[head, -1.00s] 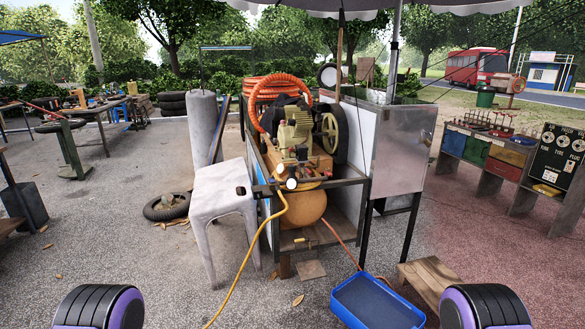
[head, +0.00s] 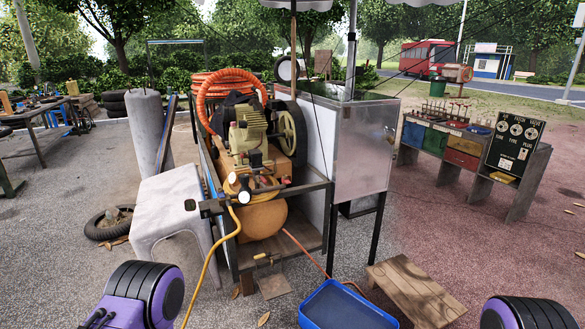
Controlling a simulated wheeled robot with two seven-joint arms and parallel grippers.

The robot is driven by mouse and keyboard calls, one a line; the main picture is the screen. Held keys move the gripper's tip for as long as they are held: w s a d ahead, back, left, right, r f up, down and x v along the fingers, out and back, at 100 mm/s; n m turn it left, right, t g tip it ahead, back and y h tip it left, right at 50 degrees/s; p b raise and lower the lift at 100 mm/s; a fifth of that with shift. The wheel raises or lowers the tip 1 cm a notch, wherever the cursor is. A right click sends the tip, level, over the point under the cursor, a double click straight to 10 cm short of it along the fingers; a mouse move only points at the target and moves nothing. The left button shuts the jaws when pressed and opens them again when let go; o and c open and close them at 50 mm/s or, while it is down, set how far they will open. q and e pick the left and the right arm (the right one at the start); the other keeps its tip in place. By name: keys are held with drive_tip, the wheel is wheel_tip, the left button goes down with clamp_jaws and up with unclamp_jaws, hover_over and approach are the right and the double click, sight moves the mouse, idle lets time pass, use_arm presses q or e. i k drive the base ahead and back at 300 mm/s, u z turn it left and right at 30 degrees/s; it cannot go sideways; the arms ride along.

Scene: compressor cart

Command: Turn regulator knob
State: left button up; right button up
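The compressor (head: 246,135) stands on a metal-framed cart, with a tan tank (head: 262,217) below it. At the cart's front is a small cluster of regulator fittings (head: 245,182), where a yellow hose (head: 213,253) joins. A dark, upright knob-like part (head: 254,159) sits at the top of this cluster, and a pale round end faces me lower down. The parts are small, so I cannot tell for sure which one is the regulator knob. Only purple and black parts of my arms show at the bottom corners, apart from the cart. Neither gripper is in view.
A grey plastic stool (head: 170,210) stands close left of the cart. A blue tub (head: 345,308) and a low wooden bench (head: 415,290) are on the ground at front right. A metal cabinet (head: 362,150) adjoins the cart's right side. Open pavement lies in front.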

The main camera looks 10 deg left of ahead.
sight(244, 178)
drive_tip(key=z, duration=0.15)
drive_tip(key=i, duration=1.05)
drive_tip(key=u, duration=0.15)
